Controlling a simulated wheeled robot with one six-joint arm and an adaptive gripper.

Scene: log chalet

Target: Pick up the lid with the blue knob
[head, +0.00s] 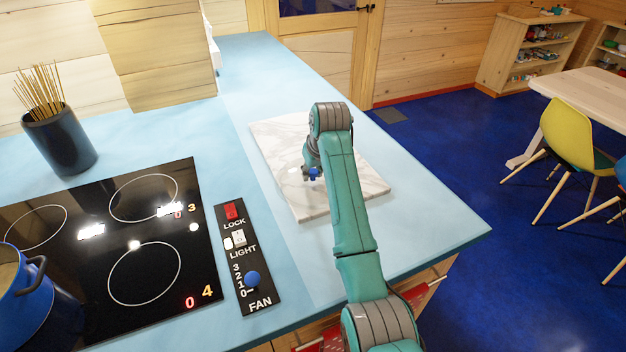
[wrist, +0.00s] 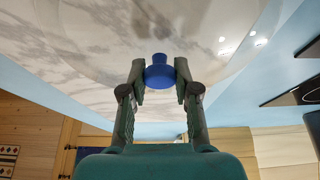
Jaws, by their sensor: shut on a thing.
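The blue knob (wrist: 159,74) of the lid sits between the fingertips of my gripper (wrist: 160,82) in the wrist view. My gripper is shut on the knob. A clear, glass-like lid (wrist: 105,62) spreads around the knob, with the marble showing through it. In the head view the knob (head: 314,172) is a small blue spot by my gripper (head: 311,173), over the marble board (head: 283,135). The rest of the lid is hard to make out there. I cannot tell whether the lid touches the board.
The board lies on a light blue counter (head: 428,212). To the left are a fan and light switch panel (head: 241,262), a black cooktop (head: 65,235), a blue pot (head: 28,300) and a dark holder of sticks (head: 59,140). Open floor lies right of the counter.

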